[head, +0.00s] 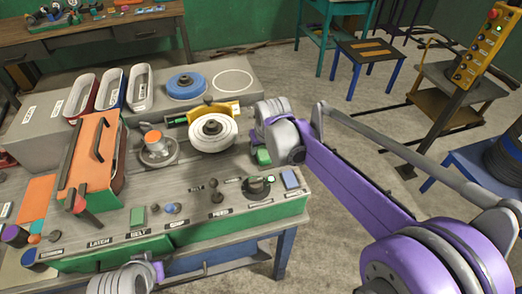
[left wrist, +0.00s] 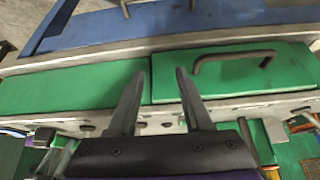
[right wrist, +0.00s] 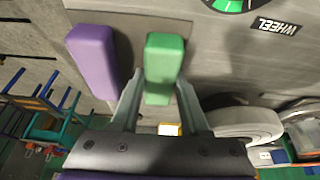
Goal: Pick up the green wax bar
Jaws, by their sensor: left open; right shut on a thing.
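The green wax bar (right wrist: 165,62) stands out between the fingers of my right gripper (right wrist: 160,88) in the right wrist view. The fingers are shut on the bar's near end. In the head view the bar (head: 262,156) shows just below my right wrist, near the back right of the bench's control panel; the fingertips are mostly hidden there. I cannot tell whether the bar touches the surface. A blue-violet bar (right wrist: 92,60) lies beside it, apart. My left gripper (left wrist: 160,78) is open and empty, above the bench's green front.
The grey bench carries a white wheel (head: 212,130), a blue disc (head: 186,86), an orange-topped box (head: 92,150) and several small knobs. The WHEEL dial (right wrist: 235,4) is close to the bars. Floor on the right holds a blue-legged stool (head: 372,50) and a yellow control box (head: 484,48).

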